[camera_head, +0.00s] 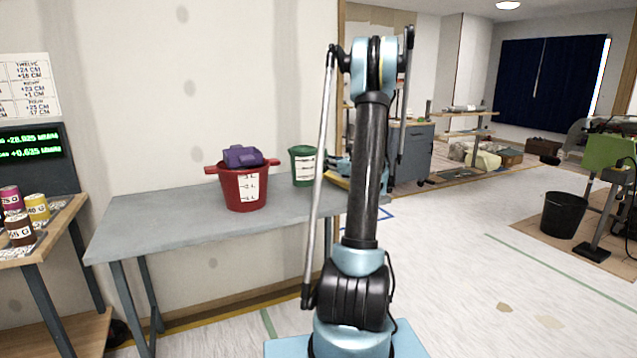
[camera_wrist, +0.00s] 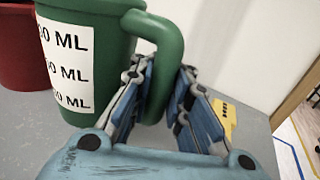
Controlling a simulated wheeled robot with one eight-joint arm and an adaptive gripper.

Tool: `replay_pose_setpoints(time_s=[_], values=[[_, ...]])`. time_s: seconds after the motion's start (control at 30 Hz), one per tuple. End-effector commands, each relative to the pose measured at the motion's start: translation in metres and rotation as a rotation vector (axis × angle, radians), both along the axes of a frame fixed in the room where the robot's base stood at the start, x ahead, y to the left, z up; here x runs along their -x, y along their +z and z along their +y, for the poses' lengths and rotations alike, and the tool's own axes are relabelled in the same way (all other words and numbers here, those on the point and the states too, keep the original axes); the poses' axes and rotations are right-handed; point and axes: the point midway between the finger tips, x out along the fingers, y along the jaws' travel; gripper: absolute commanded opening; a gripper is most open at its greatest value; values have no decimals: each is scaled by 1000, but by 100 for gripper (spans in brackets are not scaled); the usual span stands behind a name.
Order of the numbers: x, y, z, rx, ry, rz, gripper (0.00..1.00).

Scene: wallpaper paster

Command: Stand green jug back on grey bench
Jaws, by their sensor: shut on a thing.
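The green jug (camera_head: 302,167) is upright at the right end of the grey bench (camera_head: 170,219), with a white label on its side. In the wrist view the jug (camera_wrist: 108,20) fills the upper left, its label marked in ML. My gripper (camera_wrist: 160,108) is shut on the jug's green handle (camera_wrist: 168,48), one finger on each side. The jug's base shows close to the bench top in the wrist view; I cannot tell whether it touches. In the head view my arm hides most of the gripper.
A red bucket (camera_head: 244,192) holding a purple object (camera_head: 243,156) stands left of the jug on the bench. It also shows in the wrist view (camera_wrist: 22,50). The bench's left half is clear. A wooden table (camera_head: 42,240) with coloured weights stands at far left.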

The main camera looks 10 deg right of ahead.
Motion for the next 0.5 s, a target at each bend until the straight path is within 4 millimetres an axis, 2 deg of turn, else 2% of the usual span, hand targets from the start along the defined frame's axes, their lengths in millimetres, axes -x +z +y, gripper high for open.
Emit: replay_pose_setpoints(time_s=[0.1,0.37,0.5], values=[[0,-13,0,0,0,0,0],[0,-27,0,0,0,0,0],[0,-43,0,0,0,0,0]])
